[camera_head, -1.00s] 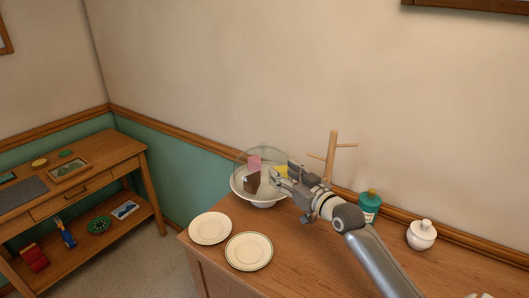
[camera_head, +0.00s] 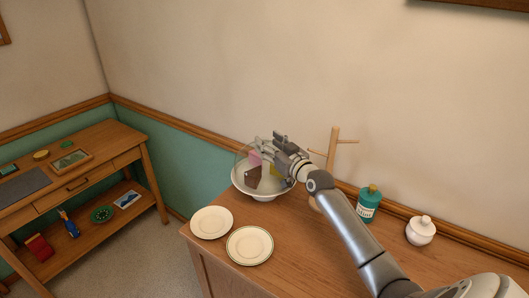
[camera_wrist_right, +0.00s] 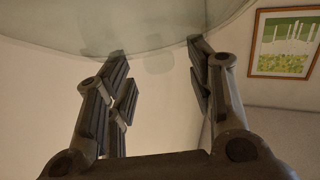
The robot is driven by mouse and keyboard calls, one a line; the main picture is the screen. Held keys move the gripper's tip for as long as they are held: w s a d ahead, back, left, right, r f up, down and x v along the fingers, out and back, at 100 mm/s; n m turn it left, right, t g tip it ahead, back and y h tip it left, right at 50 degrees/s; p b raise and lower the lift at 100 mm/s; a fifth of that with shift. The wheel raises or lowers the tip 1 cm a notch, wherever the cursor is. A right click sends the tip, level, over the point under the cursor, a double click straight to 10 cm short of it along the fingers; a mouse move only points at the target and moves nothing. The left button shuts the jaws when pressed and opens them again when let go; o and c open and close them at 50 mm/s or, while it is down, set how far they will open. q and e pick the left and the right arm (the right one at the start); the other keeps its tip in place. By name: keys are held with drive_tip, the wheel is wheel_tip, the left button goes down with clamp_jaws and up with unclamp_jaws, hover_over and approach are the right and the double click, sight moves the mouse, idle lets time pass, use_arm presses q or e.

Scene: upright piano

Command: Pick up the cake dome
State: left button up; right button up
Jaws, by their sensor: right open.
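The cake dome (camera_head: 243,158) is a clear, see-through cover over a white bowl-like stand (camera_head: 262,193) on the wooden piano top. Pink, brown and yellow pieces (camera_head: 254,172) show under it. My right gripper (camera_head: 264,143) is at the upper right of the dome in the head view and hides part of it. In the right wrist view, the two fingers (camera_wrist_right: 160,68) are spread apart, and the dome's glassy surface (camera_wrist_right: 110,22) fills the top of the picture by their tips. I cannot tell whether they touch it. My left gripper is not in view.
Two plates (camera_head: 212,222) (camera_head: 250,246) lie in front of the stand. A wooden peg stand (camera_head: 333,150), a teal bottle (camera_head: 368,205) and a white lidded jar (camera_head: 421,231) stand along the wall. A side table (camera_head: 75,190) is at the left.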

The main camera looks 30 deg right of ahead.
drive_tip(key=shift+w+f, duration=0.1)
drive_tip(key=shift+w, duration=0.8)
clamp_jaws()
